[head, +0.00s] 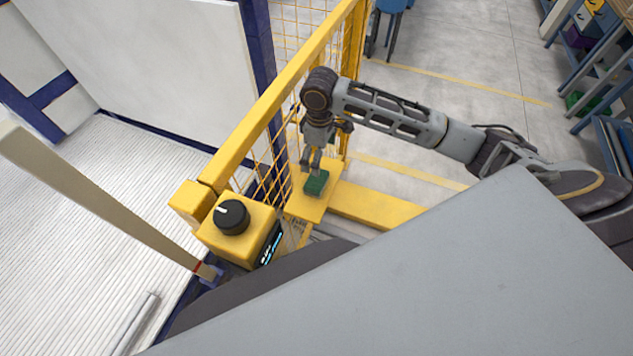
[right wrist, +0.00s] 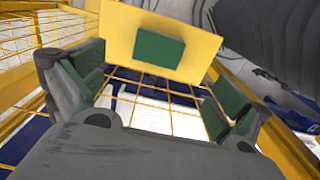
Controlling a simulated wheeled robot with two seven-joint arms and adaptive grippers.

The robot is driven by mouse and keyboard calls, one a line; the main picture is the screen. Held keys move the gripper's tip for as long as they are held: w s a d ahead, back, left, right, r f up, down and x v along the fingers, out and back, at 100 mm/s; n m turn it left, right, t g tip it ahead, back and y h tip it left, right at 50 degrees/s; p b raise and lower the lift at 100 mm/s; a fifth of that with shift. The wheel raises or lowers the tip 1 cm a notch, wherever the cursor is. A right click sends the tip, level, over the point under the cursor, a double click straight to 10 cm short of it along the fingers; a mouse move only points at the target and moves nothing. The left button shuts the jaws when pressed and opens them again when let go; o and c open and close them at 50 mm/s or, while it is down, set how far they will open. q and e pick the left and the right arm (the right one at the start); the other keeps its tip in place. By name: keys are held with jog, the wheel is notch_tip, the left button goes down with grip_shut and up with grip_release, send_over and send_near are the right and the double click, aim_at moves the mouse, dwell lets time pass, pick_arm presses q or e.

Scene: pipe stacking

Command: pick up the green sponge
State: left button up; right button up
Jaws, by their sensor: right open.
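The green sponge (head: 316,183) lies on a small yellow shelf (head: 305,210) beside the yellow mesh fence in the head view. My right gripper (head: 311,165) hangs just above and behind the sponge, with its fingers pointing down. In the right wrist view the sponge (right wrist: 160,49) sits on the yellow plate (right wrist: 118,38), beyond the two fingers. The fingers of the gripper (right wrist: 155,90) are spread wide with green pads, and nothing is between them. The sponge is apart from both fingers in that view. My left gripper is not in view.
A yellow control box (head: 238,232) with a black knob stands next to the shelf. The yellow fence rail (head: 285,85) and mesh run close beside my right gripper. A blue stool (head: 390,12) and shelving (head: 600,50) stand farther back. The grey floor (head: 450,60) between is open.

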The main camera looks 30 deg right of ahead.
aim_at(317, 179)
jog(key=shift+f, duration=0.1)
jog(key=shift+f+p, duration=0.4)
jog(key=shift+f, duration=3.8)
jog(key=shift+f, duration=0.1)
jog(key=shift+w+a+f+p, duration=0.15)
jog(key=shift+f+p, duration=0.05)
jog(key=shift+f, duration=0.4)
jog(key=shift+w+a+f+p, duration=0.1)
jog(key=shift+w+f+p, duration=0.1)
jog(key=shift+f, duration=1.7)
jog(key=c, duration=0.8)
